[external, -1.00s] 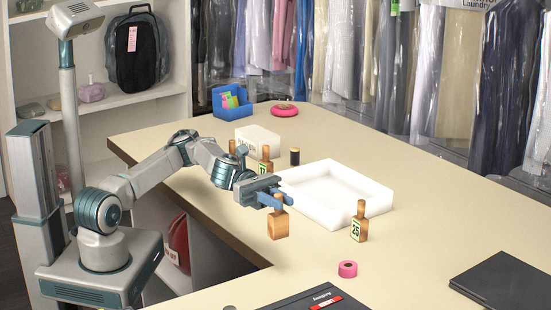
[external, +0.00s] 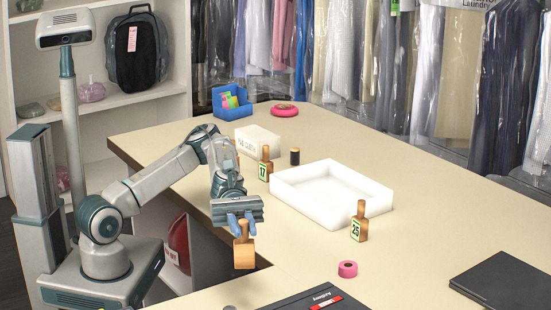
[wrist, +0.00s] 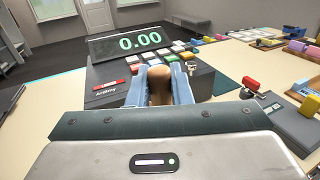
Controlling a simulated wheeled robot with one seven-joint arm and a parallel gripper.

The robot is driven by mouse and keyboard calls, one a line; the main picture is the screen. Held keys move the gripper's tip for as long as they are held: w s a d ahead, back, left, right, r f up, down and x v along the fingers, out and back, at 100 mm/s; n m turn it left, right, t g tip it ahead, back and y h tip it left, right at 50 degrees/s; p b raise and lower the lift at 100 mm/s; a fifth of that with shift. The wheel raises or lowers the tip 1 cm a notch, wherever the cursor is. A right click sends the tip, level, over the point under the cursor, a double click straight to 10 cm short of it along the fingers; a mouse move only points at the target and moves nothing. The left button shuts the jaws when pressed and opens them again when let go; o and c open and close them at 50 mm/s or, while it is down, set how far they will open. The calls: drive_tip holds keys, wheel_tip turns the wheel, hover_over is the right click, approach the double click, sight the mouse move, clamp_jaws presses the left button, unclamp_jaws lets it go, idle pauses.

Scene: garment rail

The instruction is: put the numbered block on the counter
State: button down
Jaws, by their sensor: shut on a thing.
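My gripper (external: 242,226) is shut on the wooden knob of a block (external: 244,253). The block hangs upright near the counter's inner edge; I cannot tell whether it touches the counter. No number shows on its visible face. In the wrist view the block's rounded knob (wrist: 159,84) sits between the two blue fingers (wrist: 160,92). The counter (external: 330,245) is beige. A block marked 25 (external: 358,222) and a block marked 17 (external: 265,165) stand on it. Another block is partly hidden behind my arm.
An empty white tray (external: 283,194) lies mid-counter. A pink tape roll (external: 347,269), a black register (external: 318,299) and a dark flat folder (external: 500,280) lie near the front. A white box (external: 257,139), a dark spool (external: 295,156) and a blue bin (external: 231,103) are further back.

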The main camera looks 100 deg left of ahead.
drive_tip(key=s+d+m+g+h, duration=0.1)
drive_tip(key=s+d+m+g, duration=0.25)
drive_tip(key=d, duration=0.35)
drive_tip(key=shift+n+g, duration=0.35)
drive_tip(key=shift+w+a+f, duration=1.1)
drive_tip(key=shift+w+f, duration=0.5)
drive_tip(key=shift+f, duration=0.15)
drive_tip(key=shift+w+a+f, duration=1.05)
drive_tip(key=shift+w+f, duration=0.5)
drive_tip(key=shift+f, duration=0.25)
drive_tip(key=shift+w+a+f, duration=1.1)
drive_tip(key=shift+w+f, duration=0.5)
drive_tip(key=shift+f, duration=0.15)
drive_tip(key=shift+f, duration=0.2)
drive_tip(key=c, duration=1.3)
unclamp_jaws()
drive_tip(key=shift+r, duration=0.1)
